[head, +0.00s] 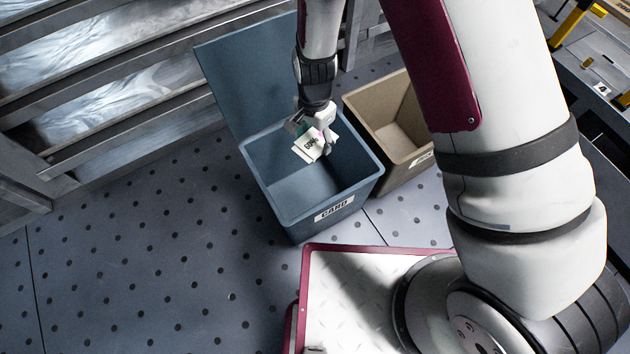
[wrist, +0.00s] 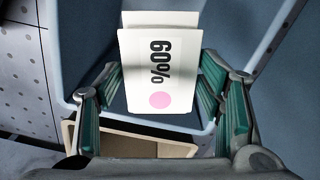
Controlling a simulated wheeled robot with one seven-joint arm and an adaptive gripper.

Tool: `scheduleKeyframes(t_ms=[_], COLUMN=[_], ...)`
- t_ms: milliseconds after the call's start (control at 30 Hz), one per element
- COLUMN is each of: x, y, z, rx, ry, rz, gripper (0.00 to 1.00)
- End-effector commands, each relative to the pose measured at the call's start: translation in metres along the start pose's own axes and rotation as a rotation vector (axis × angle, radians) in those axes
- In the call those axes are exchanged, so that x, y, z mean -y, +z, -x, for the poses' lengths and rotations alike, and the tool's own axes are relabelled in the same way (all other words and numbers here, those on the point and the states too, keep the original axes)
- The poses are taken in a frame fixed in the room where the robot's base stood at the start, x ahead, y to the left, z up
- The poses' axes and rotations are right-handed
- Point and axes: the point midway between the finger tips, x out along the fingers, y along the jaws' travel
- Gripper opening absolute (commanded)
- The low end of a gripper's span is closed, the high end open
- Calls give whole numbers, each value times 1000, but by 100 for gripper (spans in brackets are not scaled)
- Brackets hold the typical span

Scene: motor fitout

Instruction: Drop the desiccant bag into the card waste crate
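The desiccant bag (head: 308,146) is a white packet with black print. In the wrist view the bag (wrist: 158,75) shows "60%" and a pink dot. The card waste crate (head: 310,222) is blue-grey, with a white CARD label on its front. My gripper (head: 316,142) points down over the crate's open top. In the wrist view my gripper's (wrist: 160,88) green-padded fingers are on both sides of the bag, and it looks held between them. The bag is over the crate opening, near its back right. Its exact height against the rim is hard to tell.
A tan crate (head: 424,160) with a partly hidden label stands just right of the blue one. A blue-grey panel (head: 240,70) rises behind the card crate. Metal slatted racking (head: 110,95) lies at the back left. Dotted floor (head: 150,250) is clear at left.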

Motion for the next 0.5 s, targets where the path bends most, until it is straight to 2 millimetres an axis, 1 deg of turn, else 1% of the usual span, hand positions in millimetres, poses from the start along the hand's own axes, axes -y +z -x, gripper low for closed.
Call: scheduleKeyframes(t_ms=[33,67,367,500], x=[0,0,0,1], y=[0,0,0,0], z=[0,0,0,9], rx=[0,0,0,-1], ry=[0,0,0,-2], rz=[0,0,0,1], gripper=[78,81,81,81])
